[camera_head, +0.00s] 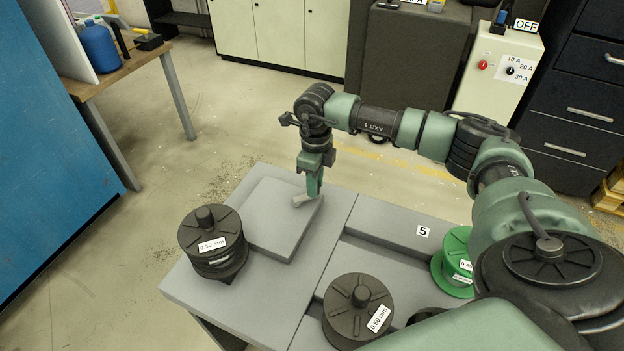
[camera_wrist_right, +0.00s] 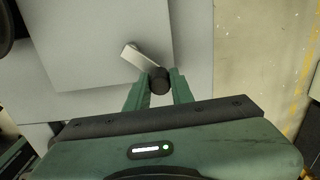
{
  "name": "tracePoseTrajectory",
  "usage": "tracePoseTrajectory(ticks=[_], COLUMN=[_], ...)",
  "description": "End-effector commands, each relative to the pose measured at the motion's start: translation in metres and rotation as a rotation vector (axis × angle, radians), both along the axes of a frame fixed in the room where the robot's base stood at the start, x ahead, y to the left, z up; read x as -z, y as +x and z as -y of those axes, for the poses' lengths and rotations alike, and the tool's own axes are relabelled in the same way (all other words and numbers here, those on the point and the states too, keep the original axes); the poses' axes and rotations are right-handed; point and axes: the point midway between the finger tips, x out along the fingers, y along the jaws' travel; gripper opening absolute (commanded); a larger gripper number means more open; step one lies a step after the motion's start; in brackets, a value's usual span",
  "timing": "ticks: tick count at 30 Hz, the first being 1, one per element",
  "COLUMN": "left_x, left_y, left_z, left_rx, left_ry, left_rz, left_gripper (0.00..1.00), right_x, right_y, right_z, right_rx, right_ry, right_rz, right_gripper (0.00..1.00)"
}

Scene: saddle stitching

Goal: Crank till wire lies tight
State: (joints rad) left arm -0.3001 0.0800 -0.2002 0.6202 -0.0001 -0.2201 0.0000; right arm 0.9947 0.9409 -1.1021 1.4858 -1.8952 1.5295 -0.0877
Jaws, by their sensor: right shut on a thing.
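My right gripper (camera_head: 313,186) is over the grey raised block (camera_head: 262,226) on the table. In the right wrist view, its two green fingers (camera_wrist_right: 160,84) are shut on a black knob (camera_wrist_right: 159,76). The knob sits at the end of a short pale crank arm (camera_wrist_right: 138,57), which slants up and left from it over the grey surface. In the head view the crank arm (camera_head: 301,200) shows beside the fingertips, and the knob is hidden by the gripper. I cannot make out any wire. My left gripper is not in view.
Black spools stand at the left (camera_head: 212,240) and front (camera_head: 358,308) of the grey table (camera_head: 190,288). A green spool (camera_head: 453,262) is at the right, near a "5" label (camera_head: 423,231). The floor behind the table is clear.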

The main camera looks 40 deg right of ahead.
Motion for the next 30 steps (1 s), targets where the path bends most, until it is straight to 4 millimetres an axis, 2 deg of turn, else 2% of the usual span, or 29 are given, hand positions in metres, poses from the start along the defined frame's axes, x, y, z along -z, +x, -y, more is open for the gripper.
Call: tracePoseTrajectory(ticks=[18, 30], left_x=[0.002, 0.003], left_y=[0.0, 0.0], left_z=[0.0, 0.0], left_rx=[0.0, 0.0], left_ry=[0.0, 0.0], left_rz=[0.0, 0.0], left_gripper=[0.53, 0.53], right_x=[0.0, 0.0], right_y=[-0.025, -0.031], right_z=[-0.014, -0.022], right_rx=[0.56, 0.768], right_ry=[0.0, -0.001], right_rz=[0.0, -0.001], right_gripper=[0.0, 0.0])
